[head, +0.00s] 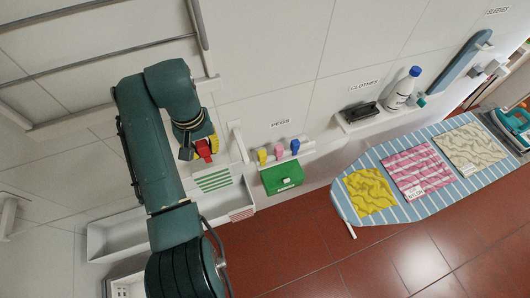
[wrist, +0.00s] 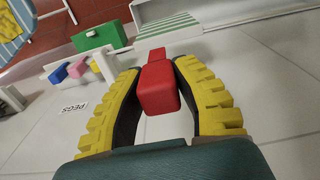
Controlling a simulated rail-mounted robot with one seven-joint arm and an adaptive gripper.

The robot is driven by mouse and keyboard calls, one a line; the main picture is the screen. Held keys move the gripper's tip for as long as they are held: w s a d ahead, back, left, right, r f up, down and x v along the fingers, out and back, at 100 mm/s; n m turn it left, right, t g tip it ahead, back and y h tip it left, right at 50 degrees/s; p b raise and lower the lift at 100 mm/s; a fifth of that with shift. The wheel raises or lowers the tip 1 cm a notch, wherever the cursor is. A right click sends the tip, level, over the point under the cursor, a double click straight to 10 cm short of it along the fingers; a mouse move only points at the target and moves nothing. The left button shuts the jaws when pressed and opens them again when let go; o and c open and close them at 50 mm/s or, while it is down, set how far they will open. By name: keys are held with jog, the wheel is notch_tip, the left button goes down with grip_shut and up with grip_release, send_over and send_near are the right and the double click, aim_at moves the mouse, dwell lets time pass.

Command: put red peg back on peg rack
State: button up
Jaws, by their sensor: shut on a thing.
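The red peg (wrist: 158,88) sits between the two yellow-padded fingers of my gripper (wrist: 155,85) in the wrist view. The fingers are shut on it. In the head view the red peg (head: 204,149) shows at the tip of my gripper (head: 203,145), in front of the pale wall. The peg rack (head: 290,152) is on the wall under the "PEGS" label, to the right of my gripper. It bears a yellow peg (head: 262,156), a pink peg (head: 279,150) and a blue peg (head: 295,146). My gripper is apart from the rack.
A green box (head: 283,178) is below the rack. A white trough (head: 120,235) with a green-striped washboard (head: 213,180) is below my gripper. A white upright bracket (head: 238,141) stands between my gripper and the rack. An ironing board (head: 420,170) is at the right.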

aim_at(213, 169)
notch_tip(213, 169, down, 10)
jog(key=shift+r+p, duration=0.1)
jog(key=shift+p, duration=0.9)
jog(key=o, duration=0.8)
